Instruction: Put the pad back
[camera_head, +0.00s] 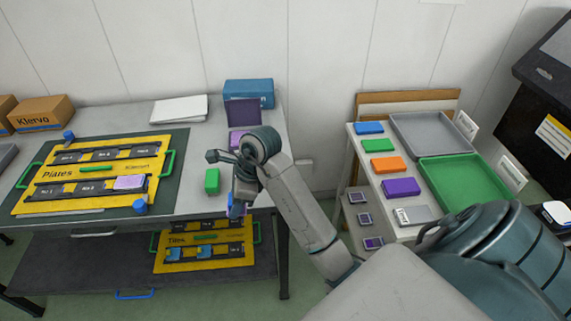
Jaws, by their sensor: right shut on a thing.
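My right gripper (237,207) hangs at the front right edge of the grey worktable, with its arm coming in from the lower right. It is shut on a small blue-purple thing, mostly hidden by the gripper, so I cannot tell for sure what it is. An open purple pad case (242,113) stands behind my wrist with its lid up; its lower part is partly covered by the arm. On the right stand, a blue pad (369,128), a green pad (378,145), an orange pad (387,164) and a purple pad (401,188) lie in a row. My left gripper is out of view.
A yellow board (60,196) with dark slots lies on the worktable (190,202). A green block (212,181) stands left of my gripper. A second yellow board (200,262) is on the lower shelf. Grey (398,119) and green (424,165) trays sit on the stand.

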